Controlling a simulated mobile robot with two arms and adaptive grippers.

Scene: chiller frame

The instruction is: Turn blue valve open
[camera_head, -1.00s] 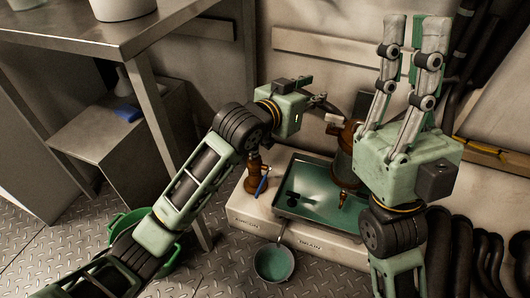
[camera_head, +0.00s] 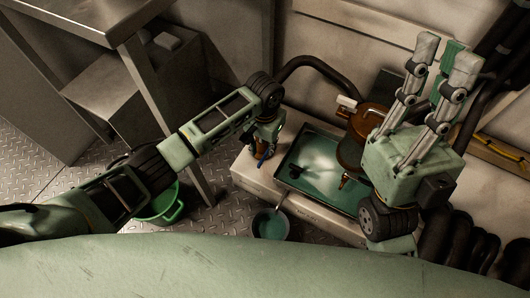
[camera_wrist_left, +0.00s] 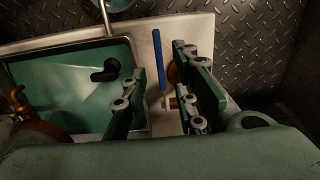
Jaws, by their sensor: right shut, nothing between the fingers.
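The blue valve handle (camera_wrist_left: 158,60) is a thin bar, seen in the left wrist view on the pale ledge beside the tray. In the head view only a bit of blue (camera_head: 261,154) shows below my left gripper (camera_head: 262,143). In the left wrist view my left gripper (camera_wrist_left: 160,92) is open, its fingers on either side of the handle's lower end. I cannot tell whether they touch it. A brass part (camera_wrist_left: 172,102) shows between the fingers; the rest of the valve is hidden. My right gripper (camera_head: 445,62) is shut and empty, pointing up at the right.
A green-lined tray (camera_head: 290,177) with a dark object in it sits on the pale ledge (camera_head: 250,178). A brown tank (camera_head: 352,152) with a small tap stands behind it.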

